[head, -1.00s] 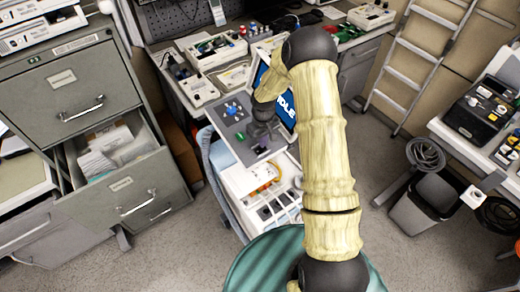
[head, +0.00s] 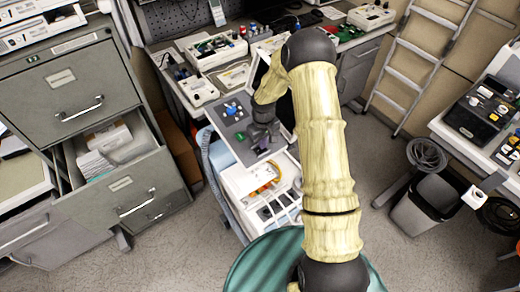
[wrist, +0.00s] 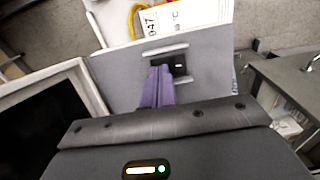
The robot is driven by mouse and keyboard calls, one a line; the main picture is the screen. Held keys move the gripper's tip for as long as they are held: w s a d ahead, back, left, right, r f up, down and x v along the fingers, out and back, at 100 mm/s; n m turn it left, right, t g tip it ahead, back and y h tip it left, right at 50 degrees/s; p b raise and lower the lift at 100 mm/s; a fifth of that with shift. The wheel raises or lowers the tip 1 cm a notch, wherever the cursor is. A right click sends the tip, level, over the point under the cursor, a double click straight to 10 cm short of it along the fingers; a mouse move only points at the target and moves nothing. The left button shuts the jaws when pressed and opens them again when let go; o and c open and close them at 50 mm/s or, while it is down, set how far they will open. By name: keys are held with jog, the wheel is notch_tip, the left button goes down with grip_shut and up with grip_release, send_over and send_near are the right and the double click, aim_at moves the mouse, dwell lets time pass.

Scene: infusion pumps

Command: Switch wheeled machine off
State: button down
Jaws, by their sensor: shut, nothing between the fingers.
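The wheeled machine (head: 236,142) stands in the middle of the head view, with a sloped grey panel carrying blue knobs and a green one. Its screen (head: 262,72) is dark and partly hidden behind my arm. In the wrist view the dark screen (wrist: 42,125) is at left. A small black switch (wrist: 180,65) sits on the grey panel, close to the purple fingertips. My gripper (wrist: 160,72) is shut and empty, at the panel just beside the switch; I cannot tell whether it touches. My gripper also shows over the panel in the head view (head: 264,146).
A grey filing cabinet (head: 68,92) with an open drawer (head: 118,190) stands at left. A cluttered workbench (head: 205,102) is behind the machine. A ladder (head: 418,65), a waste bin (head: 425,205) and another bench are at right. Carpet at right of the machine is partly free.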

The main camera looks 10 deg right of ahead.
jog(key=shift+r, duration=0.1)
notch_tip(320, 180, up, 7)
jog(key=p, duration=0.4)
dwell(0.5)
dwell(0.4)
jog(key=s+r+m+t+b, duration=0.1)
jog(key=s+r+m+b, duration=0.1)
jog(key=s+r, duration=0.5)
jog(key=s+r+m+t+b, duration=0.1)
jog(key=s+r, duration=0.5)
jog(key=s, duration=0.9)
jog(key=shift+s+r+m+t+b, duration=0.15)
jog(key=shift+r+m+t+b, duration=0.2)
jog(key=shift+m+b, duration=0.55)
